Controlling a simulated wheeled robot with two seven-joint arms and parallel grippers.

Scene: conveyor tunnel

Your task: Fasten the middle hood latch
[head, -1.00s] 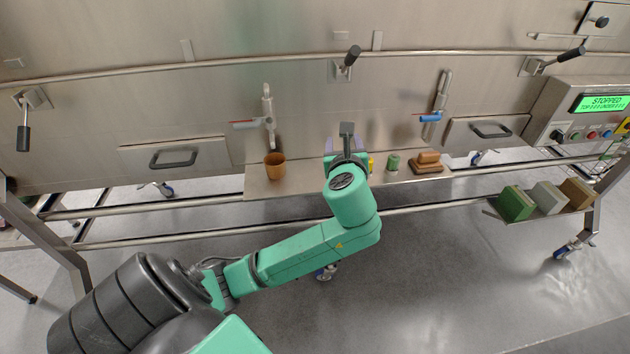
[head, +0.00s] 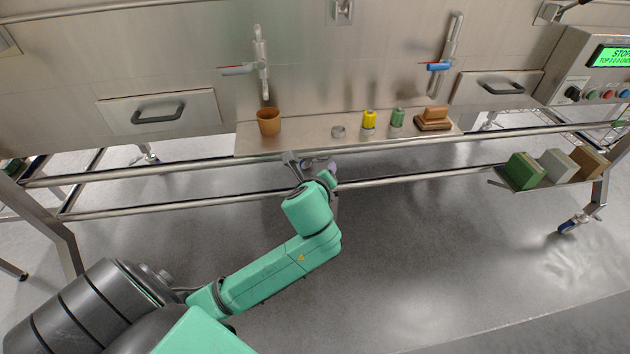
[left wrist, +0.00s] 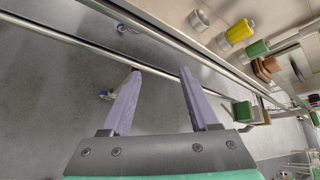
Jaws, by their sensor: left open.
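The middle hood latch (head: 340,12) shows only as its metal mount at the top edge of the head view; its black-knobbed handle is out of frame. My left gripper (head: 318,164) is below the front edge of the small steel shelf, well under the latch. In the left wrist view my left gripper (left wrist: 161,72) has its two purple fingers spread apart with nothing between them; a steel rail and the floor lie beyond. The latch is not visible in the left wrist view. My right gripper is not in view.
The shelf (head: 290,141) holds a brown cup (head: 268,121), a metal ring (head: 338,132), a yellow can (head: 369,119), a green can (head: 397,117) and a brown block (head: 433,119). Steel rails (head: 140,171) run below. The floor in front is clear.

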